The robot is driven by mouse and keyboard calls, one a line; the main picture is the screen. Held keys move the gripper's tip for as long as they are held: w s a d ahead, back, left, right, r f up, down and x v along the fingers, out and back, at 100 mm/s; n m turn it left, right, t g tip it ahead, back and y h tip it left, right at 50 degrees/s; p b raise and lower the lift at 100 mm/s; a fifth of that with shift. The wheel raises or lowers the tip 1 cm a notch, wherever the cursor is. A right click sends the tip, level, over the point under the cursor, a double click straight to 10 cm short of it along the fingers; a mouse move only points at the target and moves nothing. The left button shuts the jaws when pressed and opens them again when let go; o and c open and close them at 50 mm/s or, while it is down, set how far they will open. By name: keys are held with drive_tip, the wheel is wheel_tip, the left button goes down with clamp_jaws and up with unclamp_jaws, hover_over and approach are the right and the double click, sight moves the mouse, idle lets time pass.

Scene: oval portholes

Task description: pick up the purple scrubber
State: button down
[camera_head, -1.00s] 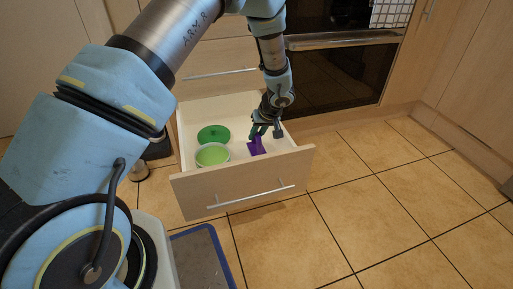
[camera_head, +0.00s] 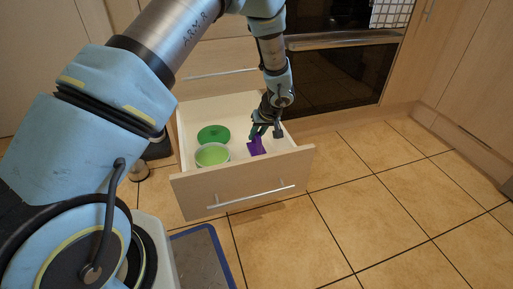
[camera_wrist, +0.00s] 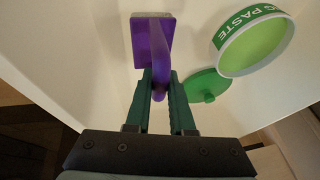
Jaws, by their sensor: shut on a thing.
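The purple scrubber (camera_head: 256,146) is in the open drawer (camera_head: 240,192), towards its right side. In the wrist view the scrubber (camera_wrist: 152,42) shows a flat rectangular plate and a curved handle. My gripper (camera_head: 262,133) reaches down into the drawer from above. In the wrist view the green fingers of my gripper (camera_wrist: 160,88) stand on both sides of the handle and are shut on it. Whether the scrubber touches the drawer floor I cannot tell.
A tub with a light green inside (camera_head: 212,155) and a round green lid (camera_head: 213,134) lie in the drawer, left of the scrubber. The tub (camera_wrist: 252,45) is close to my fingers in the wrist view. The oven (camera_head: 335,75) stands behind; tiled floor at right is clear.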

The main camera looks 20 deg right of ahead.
idle(0.3)
wheel_tip(320, 180, up, 10)
drive_tip(key=p, duration=0.3)
drive_tip(key=shift+p, duration=0.4)
drive_tip(key=c, duration=1.3)
unclamp_jaws()
clamp_jaws()
